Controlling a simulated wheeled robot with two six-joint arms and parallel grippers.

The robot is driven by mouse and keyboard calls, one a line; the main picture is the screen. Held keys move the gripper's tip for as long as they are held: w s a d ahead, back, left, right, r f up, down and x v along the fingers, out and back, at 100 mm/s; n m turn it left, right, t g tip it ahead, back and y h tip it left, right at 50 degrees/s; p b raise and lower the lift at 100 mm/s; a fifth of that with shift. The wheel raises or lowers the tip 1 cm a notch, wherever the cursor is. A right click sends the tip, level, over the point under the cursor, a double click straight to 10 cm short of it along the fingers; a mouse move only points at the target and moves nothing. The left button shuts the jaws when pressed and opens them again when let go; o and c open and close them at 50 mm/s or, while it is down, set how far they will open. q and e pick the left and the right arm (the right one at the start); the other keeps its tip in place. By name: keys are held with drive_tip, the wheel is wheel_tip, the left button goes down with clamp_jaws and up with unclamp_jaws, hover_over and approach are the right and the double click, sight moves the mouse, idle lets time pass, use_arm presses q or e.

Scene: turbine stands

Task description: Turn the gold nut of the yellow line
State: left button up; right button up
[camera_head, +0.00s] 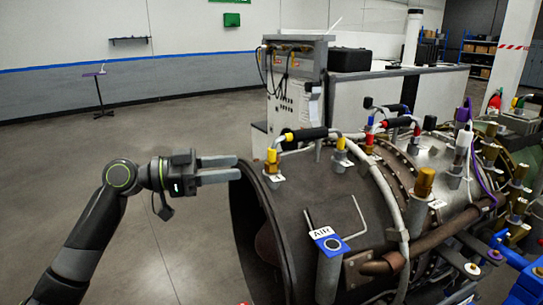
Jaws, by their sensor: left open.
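A fitting with a yellow top (271,155) and a gold nut (272,168) below it stands upright on the near left rim of the dark turbine casing (330,190). A line with a yellow band (289,137) and a black sleeve (310,134) runs just above it to a second yellow-marked fitting (341,144) on the right. My left gripper (239,168) is open and empty. Its two fingers point right, at about the height of the gold nut in the picture, left of it and apart from it. My right gripper is out of view.
Red, blue and purple-marked lines and several gold fittings (425,183) crowd the casing on the right. An "AIR" tag (323,232) and bent metal rods stand in front. A cabinet with cables (295,85) stands behind.

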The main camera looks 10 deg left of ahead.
sight(272, 161)
use_arm(q)
drive_tip(key=p+x, duration=0.3)
drive_tip(key=x, duration=0.5)
drive_tip(key=shift+d+r, duration=0.15)
drive_tip(key=shift+w+d+p, duration=0.35)
drive_tip(key=shift+d+p, duration=0.05)
drive_tip(key=shift+d, duration=0.2)
drive_tip(key=c, duration=1)
drive_tip(key=shift+n+t+y, duration=0.7)
drive_tip(key=shift+n+t, duration=0.2)
drive_tip(key=shift+t, duration=0.4)
drive_tip(key=shift+n+t+y+p, duration=1)
drive_tip(key=shift+n+t+y, duration=0.3)
drive_tip(key=shift+t+y, duration=0.15)
drive_tip(key=o, duration=1)
